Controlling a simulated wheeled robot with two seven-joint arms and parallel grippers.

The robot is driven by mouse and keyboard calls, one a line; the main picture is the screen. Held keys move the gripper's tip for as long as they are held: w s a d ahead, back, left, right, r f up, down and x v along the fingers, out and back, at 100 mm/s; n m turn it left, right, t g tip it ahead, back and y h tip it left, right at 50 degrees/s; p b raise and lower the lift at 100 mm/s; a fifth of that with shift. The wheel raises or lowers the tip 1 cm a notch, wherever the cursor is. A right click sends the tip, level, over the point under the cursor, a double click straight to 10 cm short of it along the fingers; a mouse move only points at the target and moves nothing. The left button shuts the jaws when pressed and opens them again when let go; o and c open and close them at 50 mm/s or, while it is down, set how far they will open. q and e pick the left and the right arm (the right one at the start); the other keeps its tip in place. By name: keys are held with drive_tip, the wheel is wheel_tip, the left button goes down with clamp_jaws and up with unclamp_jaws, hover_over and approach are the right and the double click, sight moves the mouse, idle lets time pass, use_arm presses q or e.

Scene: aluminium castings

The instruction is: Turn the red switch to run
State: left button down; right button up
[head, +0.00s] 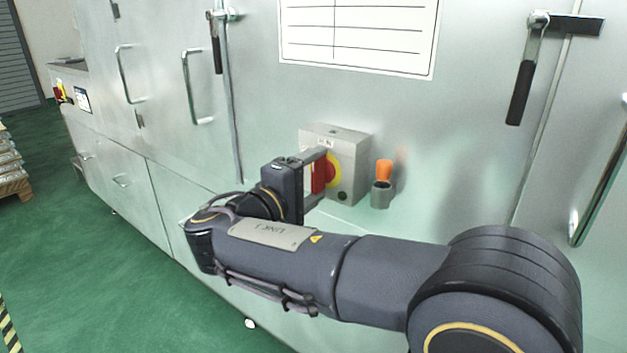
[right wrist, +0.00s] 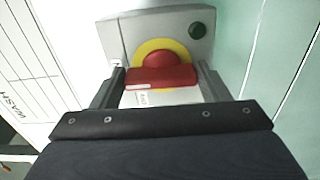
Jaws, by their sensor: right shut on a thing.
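The red switch (head: 320,177) sits on a yellow disc on the front of a grey box (head: 348,160) fixed to the machine's metal wall. My right gripper (head: 312,178) reaches it from the left and is shut on its handle. In the right wrist view the red switch (right wrist: 161,77) lies between the two fingers (right wrist: 160,88), its bar running across the picture. The lettering on the box is too small to read. My left gripper is not in view.
An orange-topped item (head: 383,172) sits in a grey holder right of the box. A dark round button (right wrist: 197,31) is on the box. Door handles (head: 522,85) stick out from the wall. Green floor (head: 110,270) is open at left.

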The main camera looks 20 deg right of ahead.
drive_tip(key=shift+f, duration=0.1)
drive_tip(key=o, duration=1)
drive_tip(key=shift+a, duration=0.1)
drive_tip(key=p+v, duration=0.1)
drive_tip(key=v, duration=0.6)
drive_tip(key=shift+s+a, duration=0.3)
